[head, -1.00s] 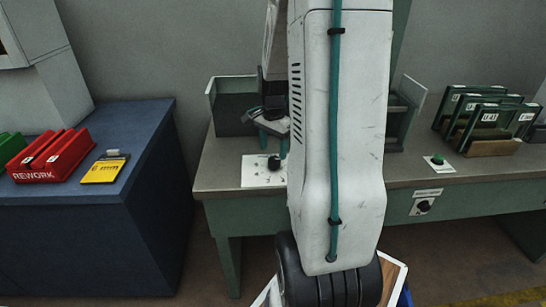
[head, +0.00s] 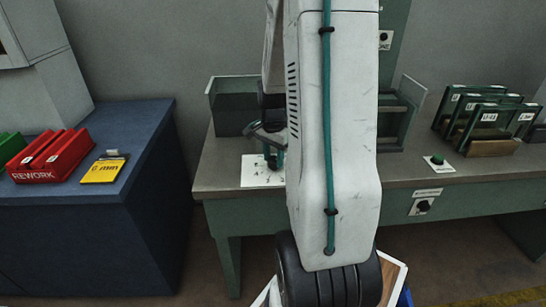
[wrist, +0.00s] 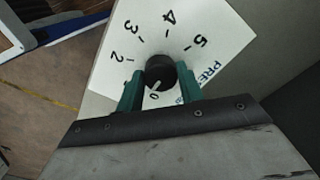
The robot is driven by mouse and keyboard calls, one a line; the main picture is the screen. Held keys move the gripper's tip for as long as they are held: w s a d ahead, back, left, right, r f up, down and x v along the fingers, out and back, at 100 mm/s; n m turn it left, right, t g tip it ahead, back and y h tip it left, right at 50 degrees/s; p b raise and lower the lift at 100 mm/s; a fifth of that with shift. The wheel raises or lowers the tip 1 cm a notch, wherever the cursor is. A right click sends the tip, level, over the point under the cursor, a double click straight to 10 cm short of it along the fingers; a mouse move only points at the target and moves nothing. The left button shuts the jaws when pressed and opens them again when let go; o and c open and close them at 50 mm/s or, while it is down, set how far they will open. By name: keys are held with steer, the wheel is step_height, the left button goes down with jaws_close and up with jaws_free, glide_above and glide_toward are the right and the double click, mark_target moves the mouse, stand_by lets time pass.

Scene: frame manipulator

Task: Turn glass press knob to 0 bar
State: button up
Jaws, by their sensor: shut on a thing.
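The black press knob (wrist: 160,70) stands on a white dial plate (wrist: 215,35), with the numbers 2 to 5 readable around it in the wrist view. A 0 shows just below the knob, between the fingers. A short white mark on the knob's lower edge appears to point toward the 0. My gripper (wrist: 160,88) has its teal fingers on both sides of the knob and is shut on it. In the head view, my gripper (head: 273,157) is low over the dial plate (head: 255,172), and the fingers partly hide the knob.
My arm covers the middle of the bench (head: 228,183). A green button (head: 437,160) and a second black knob (head: 424,206) are at right. Several green frames (head: 490,122) stand at the far right. A red rework rack (head: 52,158) sits on the blue cabinet at left.

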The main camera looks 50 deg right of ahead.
steer(key=n, duration=0.4)
steer(key=shift+s, duration=0.1)
steer(key=o, duration=1)
steer(key=shift+r, duration=0.15)
